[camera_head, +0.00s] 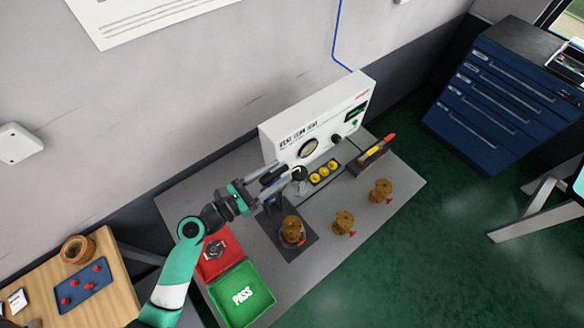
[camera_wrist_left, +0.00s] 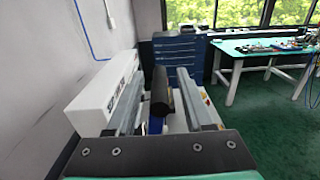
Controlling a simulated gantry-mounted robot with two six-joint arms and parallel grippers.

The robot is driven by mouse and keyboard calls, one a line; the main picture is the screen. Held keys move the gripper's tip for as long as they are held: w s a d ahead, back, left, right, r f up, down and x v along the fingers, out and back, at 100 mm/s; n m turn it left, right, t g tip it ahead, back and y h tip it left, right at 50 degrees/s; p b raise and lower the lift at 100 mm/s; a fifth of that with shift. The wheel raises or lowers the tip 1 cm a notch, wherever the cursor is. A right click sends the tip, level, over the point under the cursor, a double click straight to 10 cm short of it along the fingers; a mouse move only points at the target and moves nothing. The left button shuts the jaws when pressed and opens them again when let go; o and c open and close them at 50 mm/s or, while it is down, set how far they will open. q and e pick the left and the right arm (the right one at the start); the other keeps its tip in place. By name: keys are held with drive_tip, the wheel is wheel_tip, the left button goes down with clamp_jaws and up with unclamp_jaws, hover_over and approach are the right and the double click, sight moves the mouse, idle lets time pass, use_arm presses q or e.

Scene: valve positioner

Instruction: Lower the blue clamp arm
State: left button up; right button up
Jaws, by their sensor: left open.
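The blue clamp arm (camera_wrist_left: 155,125) shows in the left wrist view as a small blue part below a black cylindrical grip (camera_wrist_left: 160,92). In the head view the dark blue clamp fixture (camera_head: 272,213) stands on the grey bench, partly hidden by my gripper, with a brass valve (camera_head: 292,231) on its base. The dark rounded grip end (camera_head: 299,174) sits at my fingertips, so the arm appears raised. My left gripper (camera_head: 282,180) is open. Its fingers (camera_wrist_left: 158,90) lie on either side of the grip, with gaps visible. My right gripper is in neither view.
A white test unit (camera_head: 318,120) stands behind the fixture. Two more brass valves (camera_head: 344,222) (camera_head: 380,190) stand to the right. A red tray (camera_head: 213,265) and a green PASS tray (camera_head: 242,297) lie at the front left. A yellow-and-red item (camera_head: 376,149) lies near the unit.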

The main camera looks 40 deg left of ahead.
use_arm(q)
drive_tip(key=shift+w, duration=0.2)
drive_tip(key=shift+s, duration=0.1)
drive_tip(key=shift+c, duration=0.4)
clamp_jaws()
idle(0.8)
